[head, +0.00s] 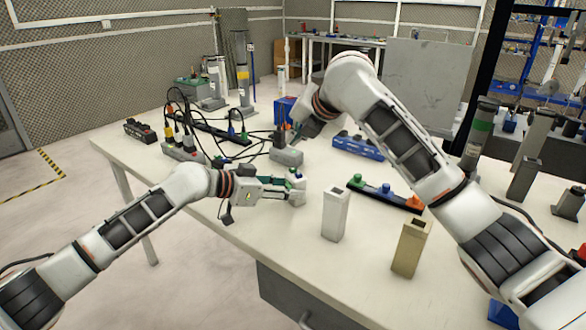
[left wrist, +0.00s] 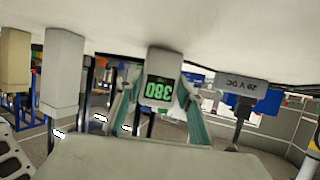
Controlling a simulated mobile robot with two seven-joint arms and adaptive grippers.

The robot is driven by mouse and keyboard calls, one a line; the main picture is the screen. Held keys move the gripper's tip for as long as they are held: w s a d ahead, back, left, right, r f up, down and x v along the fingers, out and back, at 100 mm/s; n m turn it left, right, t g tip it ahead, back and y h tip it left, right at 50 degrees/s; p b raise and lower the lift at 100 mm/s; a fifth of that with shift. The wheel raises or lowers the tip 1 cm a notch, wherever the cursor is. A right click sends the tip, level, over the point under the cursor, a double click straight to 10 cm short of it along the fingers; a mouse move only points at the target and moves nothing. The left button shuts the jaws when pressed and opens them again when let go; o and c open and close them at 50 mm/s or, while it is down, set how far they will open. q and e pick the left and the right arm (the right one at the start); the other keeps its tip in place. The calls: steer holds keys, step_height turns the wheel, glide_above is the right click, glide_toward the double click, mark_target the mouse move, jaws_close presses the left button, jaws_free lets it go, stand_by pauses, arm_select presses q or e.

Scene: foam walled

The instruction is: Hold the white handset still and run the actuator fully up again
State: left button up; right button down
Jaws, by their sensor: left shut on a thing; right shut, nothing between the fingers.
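The white handset (head: 293,175) stands at the front left part of the table. My left gripper (head: 297,192) is shut on it. In the left wrist view, which is upside down, the handset (left wrist: 166,62) sits between the two teal fingers (left wrist: 160,108). Its green display reads 380. My right gripper (head: 294,138) is shut and empty, just above a grey box (head: 287,156) behind the handset; I cannot tell whether it touches the box. I cannot tell which of the several columns in view is the actuator.
A white hollow post (head: 336,213) and a beige one (head: 410,248) stand on the table's right part. Black cables and power strips (head: 184,151) crowd the left. Bare tabletop (head: 290,232) lies in front.

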arm_select(q)
steer(key=o, duration=1.2)
steer(key=shift+o, duration=0.2)
